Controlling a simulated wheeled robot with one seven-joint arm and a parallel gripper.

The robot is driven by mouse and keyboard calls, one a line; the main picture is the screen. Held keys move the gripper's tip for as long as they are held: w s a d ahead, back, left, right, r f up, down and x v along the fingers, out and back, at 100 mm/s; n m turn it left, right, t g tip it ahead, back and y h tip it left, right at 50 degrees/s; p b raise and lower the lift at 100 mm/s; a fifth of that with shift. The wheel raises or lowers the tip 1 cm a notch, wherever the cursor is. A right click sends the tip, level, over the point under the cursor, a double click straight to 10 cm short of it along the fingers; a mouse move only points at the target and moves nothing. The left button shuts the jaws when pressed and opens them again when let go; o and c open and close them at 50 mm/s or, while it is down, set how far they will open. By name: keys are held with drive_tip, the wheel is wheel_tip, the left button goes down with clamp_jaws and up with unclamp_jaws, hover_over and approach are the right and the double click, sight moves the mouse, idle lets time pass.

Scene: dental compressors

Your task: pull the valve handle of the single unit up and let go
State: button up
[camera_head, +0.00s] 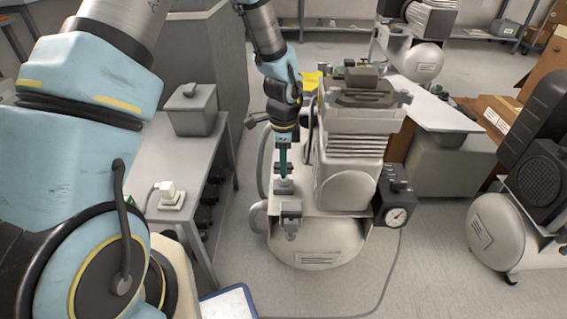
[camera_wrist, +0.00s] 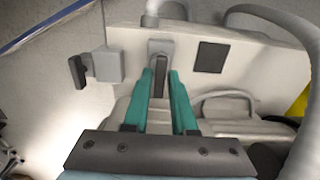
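The single unit is the pale compressor (camera_head: 348,190) in the middle of the head view, with a tank below and a gauge box at its right. My gripper (camera_head: 283,172) points down at the left part of its top plate. In the wrist view, my gripper's two teal fingers (camera_wrist: 161,82) stand on either side of a dark upright lever (camera_wrist: 159,75) on a small grey block (camera_wrist: 160,47), which looks like the valve handle. The lever nearly fills the gap at the fingertips. I cannot tell whether they touch it. In the head view, the gripper hides the lever.
A grey box with a dark knob (camera_wrist: 80,70) stands left of the lever. The gauge box (camera_head: 397,207) is at the unit's right. A grey bench (camera_head: 160,150) stands close on the left. Other compressors (camera_head: 497,232) stand right and behind.

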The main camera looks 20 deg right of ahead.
clamp_jaws()
idle(1.0)
